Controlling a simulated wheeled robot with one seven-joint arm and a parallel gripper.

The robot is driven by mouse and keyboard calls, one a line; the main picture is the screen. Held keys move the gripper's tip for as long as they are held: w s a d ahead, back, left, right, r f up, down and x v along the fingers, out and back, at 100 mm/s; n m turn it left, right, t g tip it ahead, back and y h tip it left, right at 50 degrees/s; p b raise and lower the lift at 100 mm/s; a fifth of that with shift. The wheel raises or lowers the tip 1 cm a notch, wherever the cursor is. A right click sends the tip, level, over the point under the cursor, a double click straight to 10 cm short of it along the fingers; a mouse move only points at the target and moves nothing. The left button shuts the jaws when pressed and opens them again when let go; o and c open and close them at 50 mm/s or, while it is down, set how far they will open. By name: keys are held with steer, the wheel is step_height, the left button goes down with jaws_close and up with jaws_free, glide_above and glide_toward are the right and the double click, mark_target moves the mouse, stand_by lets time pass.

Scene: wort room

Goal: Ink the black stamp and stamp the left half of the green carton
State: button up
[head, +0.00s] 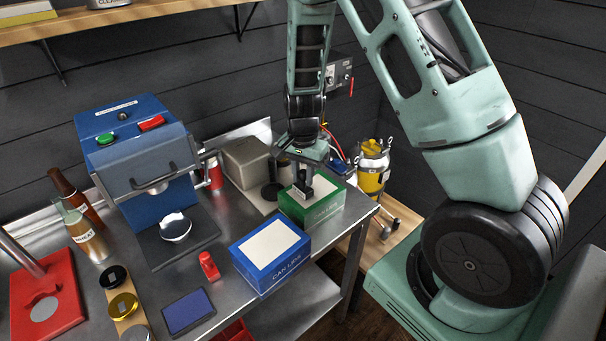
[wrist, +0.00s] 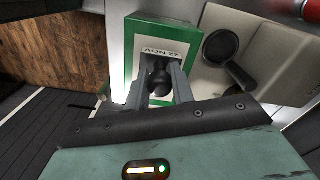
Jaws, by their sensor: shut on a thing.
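The green carton (head: 311,212) with a white top panel stands on the right end of the metal table, and it also shows in the wrist view (wrist: 190,32). My gripper (head: 301,180) is over this carton. Its two fingers are shut on the black stamp (wrist: 160,80), gripping it by its dark knob. The stamp sits low at the carton's top; I cannot tell whether it touches. Upside-down lettering like "22 NOV" shows on white just beyond the knob. The stamp's underside is hidden. A blue ink pad (head: 188,311) lies at the table's front.
A blue carton (head: 270,262) stands front-left of the green one. A red stamp (head: 208,265) stands near the pad. A grey box-shaped machine (head: 245,160) with black round parts is close behind the green carton. A blue press (head: 150,180), bottles and round tins fill the left.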

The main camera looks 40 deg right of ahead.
steer(key=shift+f+b, duration=0.3)
steer(key=shift+f, duration=0.25)
stand_by(1.1)
steer(key=shift+r+p, duration=3.1)
steer(key=shift+r, duration=0.55)
steer(key=shift+f, duration=0.1)
